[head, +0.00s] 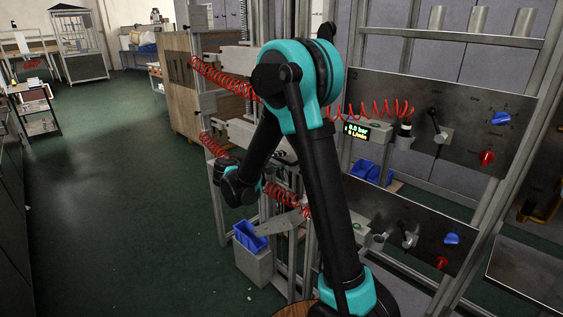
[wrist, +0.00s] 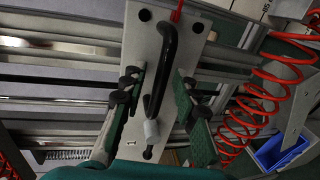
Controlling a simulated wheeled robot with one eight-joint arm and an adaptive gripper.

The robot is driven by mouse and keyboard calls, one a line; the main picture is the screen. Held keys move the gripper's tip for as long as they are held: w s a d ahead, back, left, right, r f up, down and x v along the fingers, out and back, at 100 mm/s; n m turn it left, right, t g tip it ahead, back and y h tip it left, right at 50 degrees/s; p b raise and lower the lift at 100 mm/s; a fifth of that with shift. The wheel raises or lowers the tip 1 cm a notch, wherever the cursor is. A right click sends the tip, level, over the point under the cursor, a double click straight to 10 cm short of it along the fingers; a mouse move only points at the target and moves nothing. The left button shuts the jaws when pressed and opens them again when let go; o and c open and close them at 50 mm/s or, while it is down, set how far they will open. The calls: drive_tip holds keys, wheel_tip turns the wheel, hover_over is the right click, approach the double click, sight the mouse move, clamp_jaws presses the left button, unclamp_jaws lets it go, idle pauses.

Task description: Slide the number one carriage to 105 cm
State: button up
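In the wrist view, a pale carriage plate (wrist: 140,58) with bolt holes sits across metal rails. A black bar handle (wrist: 167,50) stands on it, with a pale grey cylindrical piece (wrist: 152,130) near its lower end. My gripper (wrist: 156,88) is open, its two green and black fingers on either side of the handle. Gaps show between the handle and each finger, so it is not clamped. In the head view, the fingers are hidden behind my arm and the frame, and no 105 cm mark is legible.
Metal rails (wrist: 55,58) run across the wrist view. A red coiled hose (wrist: 275,75) hangs at right, near a blue bin (wrist: 280,148). In the head view, a control panel (head: 465,115) with knobs stands at right; the floor (head: 110,190) at left is open.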

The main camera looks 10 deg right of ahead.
clamp_jaws()
wheel_tip(320, 180, up, 9)
drive_tip(key=shift+r, duration=0.1)
idle(0.5)
drive_tip(key=shift+o, duration=0.9)
unclamp_jaws()
drive_tip(key=shift+a, duration=0.1)
